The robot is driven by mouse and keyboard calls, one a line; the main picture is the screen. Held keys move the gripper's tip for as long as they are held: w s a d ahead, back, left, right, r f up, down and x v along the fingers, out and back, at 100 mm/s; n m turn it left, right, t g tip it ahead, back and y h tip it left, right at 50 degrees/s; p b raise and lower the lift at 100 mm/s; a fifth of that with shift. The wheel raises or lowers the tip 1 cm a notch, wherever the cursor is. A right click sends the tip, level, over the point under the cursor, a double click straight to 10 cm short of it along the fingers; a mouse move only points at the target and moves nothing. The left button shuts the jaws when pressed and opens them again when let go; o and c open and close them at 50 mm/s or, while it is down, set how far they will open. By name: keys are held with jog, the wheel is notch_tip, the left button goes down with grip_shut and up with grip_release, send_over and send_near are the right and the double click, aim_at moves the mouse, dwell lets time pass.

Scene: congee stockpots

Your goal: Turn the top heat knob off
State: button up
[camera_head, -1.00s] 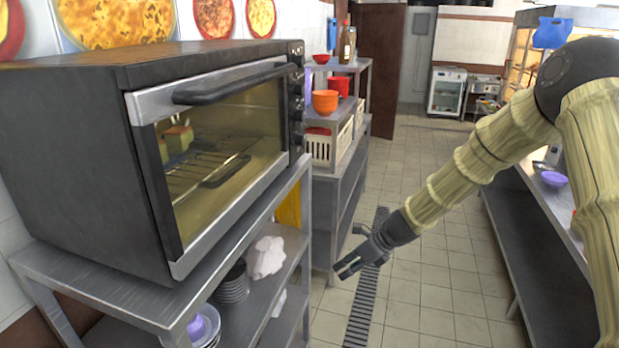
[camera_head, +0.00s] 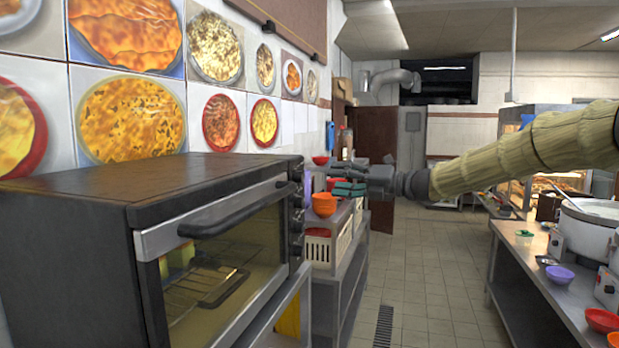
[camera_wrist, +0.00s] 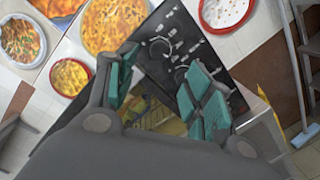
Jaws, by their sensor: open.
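The oven (camera_head: 90,215) stands at the left on a metal shelf, its door closed. Its dark control panel (camera_head: 297,225) runs down the right of the door, seen nearly edge-on. My gripper (camera_head: 335,178) is open and empty, just right of the panel's upper part, fingers pointing left. In the wrist view the panel (camera_wrist: 215,62) lies beyond the teal fingers, with white markings and round knobs. The top heat knob (camera_wrist: 160,46) appears to be the upper-left one, between and beyond the fingers. A finger hides part of the panel. The knob settings are too small to read.
Behind my gripper is a shelf with orange bowls (camera_head: 324,204) and a cream basket (camera_head: 320,248). A counter at the right holds a large pot (camera_head: 592,225) and a purple bowl (camera_head: 560,275). The tiled aisle (camera_head: 430,270) between is clear.

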aim_at(303, 177)
jog(key=p+x, duration=0.2)
jog(key=x, duration=0.7)
jog(key=shift+a+p, duration=0.15)
jog(key=shift+p, duration=0.2)
jog(key=shift+f, duration=0.1)
jog(key=shift+c, duration=0.4)
jog(key=c, duration=0.9)
